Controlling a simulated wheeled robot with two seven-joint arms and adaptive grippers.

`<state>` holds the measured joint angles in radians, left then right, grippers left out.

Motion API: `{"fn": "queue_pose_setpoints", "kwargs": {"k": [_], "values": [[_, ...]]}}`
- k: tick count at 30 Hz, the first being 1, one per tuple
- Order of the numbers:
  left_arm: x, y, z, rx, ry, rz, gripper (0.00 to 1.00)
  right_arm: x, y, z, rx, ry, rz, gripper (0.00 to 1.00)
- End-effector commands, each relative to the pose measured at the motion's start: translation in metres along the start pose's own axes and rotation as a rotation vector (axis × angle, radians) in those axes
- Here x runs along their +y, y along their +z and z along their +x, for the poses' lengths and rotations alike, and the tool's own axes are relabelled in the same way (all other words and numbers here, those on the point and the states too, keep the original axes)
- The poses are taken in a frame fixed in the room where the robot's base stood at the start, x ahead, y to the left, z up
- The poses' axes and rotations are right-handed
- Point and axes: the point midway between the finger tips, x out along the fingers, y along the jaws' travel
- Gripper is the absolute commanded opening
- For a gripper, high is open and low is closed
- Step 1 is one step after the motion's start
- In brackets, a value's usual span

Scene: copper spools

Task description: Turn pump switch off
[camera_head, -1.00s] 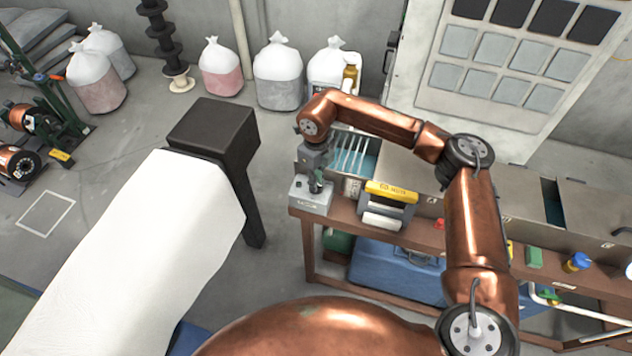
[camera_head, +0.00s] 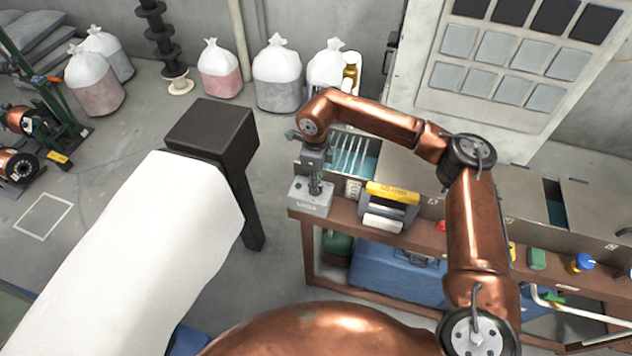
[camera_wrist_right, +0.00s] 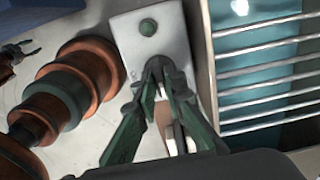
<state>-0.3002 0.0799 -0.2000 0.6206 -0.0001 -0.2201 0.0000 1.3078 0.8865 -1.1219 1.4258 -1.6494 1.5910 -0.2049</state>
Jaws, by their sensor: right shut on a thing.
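The pump switch (camera_head: 310,200) is a small light-grey box on the left end of the brown bench. In the right wrist view its pale plate (camera_wrist_right: 183,38) carries a round green button. My right gripper (camera_head: 316,186) points down at the box from above. In the right wrist view the dark green fingers of my right gripper (camera_wrist_right: 158,72) meet at the middle of the plate, shut on the switch's small lever. The fingers hide most of the lever, so its position cannot be told. My left gripper is out of view.
A yellow-topped device (camera_head: 390,196) stands just right of the switch. Behind it is an open tank (camera_head: 398,166) with metal bars over blue liquid. A black post (camera_head: 212,135) stands left of the bench.

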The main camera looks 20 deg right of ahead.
Motion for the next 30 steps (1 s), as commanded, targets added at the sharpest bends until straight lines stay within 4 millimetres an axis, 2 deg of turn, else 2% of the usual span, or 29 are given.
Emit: {"fn": "queue_pose_setpoints", "kwargs": {"k": [4, 5, 12, 23, 26, 30], "values": [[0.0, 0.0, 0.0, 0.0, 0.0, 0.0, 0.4, 0.0, 0.001, 0.0, -0.002, -0.002, -0.002, 0.0], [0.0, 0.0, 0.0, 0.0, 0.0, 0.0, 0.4, 0.0, 0.001, 0.0, -0.002, -0.002, -0.002, 0.11], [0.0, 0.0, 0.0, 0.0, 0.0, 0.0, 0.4, 0.0, 0.0, 0.0, -0.001, -0.001, 0.0, 0.27], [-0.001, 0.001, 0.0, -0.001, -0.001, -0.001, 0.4, 0.0, 0.0, -0.005, -0.001, -0.001, 0.0, 0.28], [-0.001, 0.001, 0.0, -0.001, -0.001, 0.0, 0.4, -0.001, 0.001, -0.018, -0.002, -0.003, 0.0, 0.28], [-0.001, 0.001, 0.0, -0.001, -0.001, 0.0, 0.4, -0.001, 0.001, -0.046, -0.003, -0.004, 0.0, 0.28]]}}
